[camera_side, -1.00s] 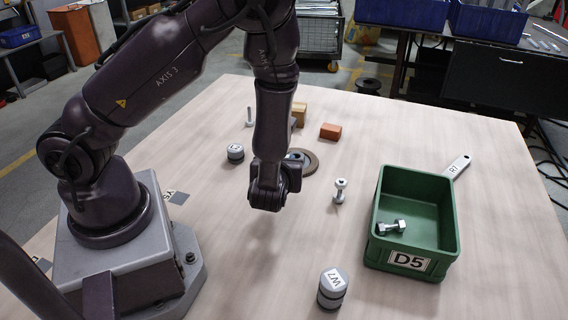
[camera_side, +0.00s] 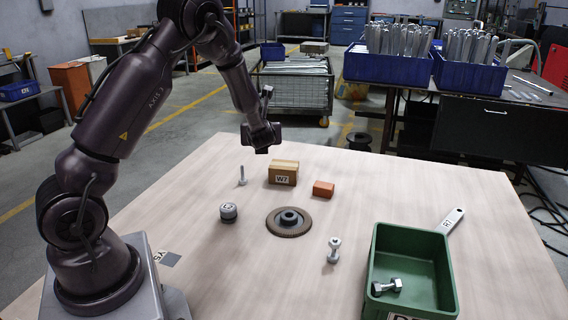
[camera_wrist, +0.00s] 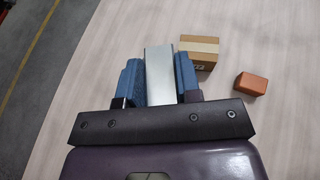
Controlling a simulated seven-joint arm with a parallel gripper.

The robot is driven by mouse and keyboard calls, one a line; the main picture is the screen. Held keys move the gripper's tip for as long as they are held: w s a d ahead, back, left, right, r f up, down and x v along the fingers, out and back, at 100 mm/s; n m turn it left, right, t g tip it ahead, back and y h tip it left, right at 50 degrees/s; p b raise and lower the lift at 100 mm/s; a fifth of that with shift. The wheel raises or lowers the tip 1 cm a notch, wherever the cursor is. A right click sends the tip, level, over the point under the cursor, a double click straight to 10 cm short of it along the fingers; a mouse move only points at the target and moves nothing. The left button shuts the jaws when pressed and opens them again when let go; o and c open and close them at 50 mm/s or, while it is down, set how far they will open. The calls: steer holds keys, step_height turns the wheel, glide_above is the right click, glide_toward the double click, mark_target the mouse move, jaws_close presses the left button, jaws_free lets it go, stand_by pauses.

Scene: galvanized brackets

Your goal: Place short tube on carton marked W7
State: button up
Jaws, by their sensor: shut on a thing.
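My gripper (camera_wrist: 158,61) is shut on a pale grey, metallic-looking piece, the short tube (camera_wrist: 161,82), between its blue finger pads in the wrist view. In the side view my gripper (camera_side: 262,150) is raised above the far part of the table, a little behind and left of the carton marked W7 (camera_side: 284,167); the tube cannot be made out there. The carton is a small tan box with its label facing the side camera. In the wrist view the carton (camera_wrist: 199,44) lies right of the tube, apart from it, its label partly visible.
An orange block (camera_side: 323,189) stands right of the carton, an upright bolt (camera_side: 242,175) left. The table edge lies just beyond.

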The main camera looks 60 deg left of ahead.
steer(key=w+a+f, duration=0.4)
steer(key=w+a, duration=0.1)
steer(key=w, duration=0.2)
glide_above(284, 165)
steer(key=f, duration=0.5)
steer(key=shift+s+d+f, duration=0.15)
steer(key=shift+d, duration=0.05)
steer(key=shift+a+f, duration=0.1)
steer(key=shift+f, duration=1.65)
steer(key=shift+f, duration=0.1)
steer(key=o, duration=0.9)
steer(key=shift+o, duration=0.2)
